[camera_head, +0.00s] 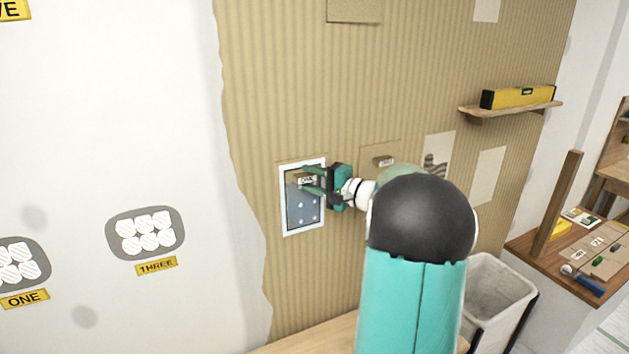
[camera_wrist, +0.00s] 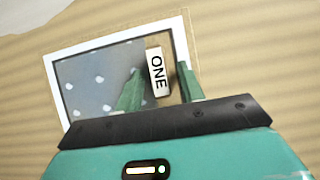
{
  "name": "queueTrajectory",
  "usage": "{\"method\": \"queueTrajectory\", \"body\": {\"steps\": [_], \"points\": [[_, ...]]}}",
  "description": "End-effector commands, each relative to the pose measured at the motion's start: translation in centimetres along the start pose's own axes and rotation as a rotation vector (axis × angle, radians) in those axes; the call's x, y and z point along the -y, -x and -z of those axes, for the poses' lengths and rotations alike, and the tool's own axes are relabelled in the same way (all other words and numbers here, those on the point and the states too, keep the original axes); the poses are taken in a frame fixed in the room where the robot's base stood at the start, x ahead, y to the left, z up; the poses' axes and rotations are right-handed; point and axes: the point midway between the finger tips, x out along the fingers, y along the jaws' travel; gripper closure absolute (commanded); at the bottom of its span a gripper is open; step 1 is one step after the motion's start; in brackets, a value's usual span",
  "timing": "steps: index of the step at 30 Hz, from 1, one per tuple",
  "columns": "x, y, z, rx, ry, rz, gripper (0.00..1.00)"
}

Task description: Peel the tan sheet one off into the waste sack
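A tab marked ONE (camera_wrist: 157,72) stands out from a framed patch on the wall. Inside its white border (camera_wrist: 105,42) are a blue-grey area with white dots and a tan strip (camera_wrist: 172,52) behind the tab. A thin tan margin shows around the border, so I cannot tell the tan sheet's full outline. My gripper (camera_wrist: 162,70) is open, with one green finger on each side of the tab and a gap on the right side. It also shows in the head view (camera_head: 305,178). A pale sack (camera_head: 492,290) with a dark frame stands low at the right, partly behind my arm.
A tan sheet with a small tab (camera_head: 383,160) is right of my gripper. A shelf (camera_head: 515,108) with a yellow level (camera_head: 518,96) juts out at upper right. A wooden table (camera_head: 560,270) with tools stands at far right. White patches marked ONE and THREE (camera_head: 145,232) are at left.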

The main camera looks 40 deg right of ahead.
Motion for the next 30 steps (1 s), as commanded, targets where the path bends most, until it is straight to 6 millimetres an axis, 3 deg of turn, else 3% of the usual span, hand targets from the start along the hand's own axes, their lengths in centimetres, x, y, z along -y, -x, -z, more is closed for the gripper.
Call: {"method": "queueTrajectory", "body": {"steps": [1,5,6,30], "points": [[0.0,0.0,0.0,0.0,0.0,0.0,0.72],[0.0,0.0,0.0,0.0,0.0,0.0,0.98],[0.0,0.0,0.0,0.0,0.0,0.0,1.0],[0.0,1.6,-0.9,0.0,0.0,-0.001,1.0]]}}
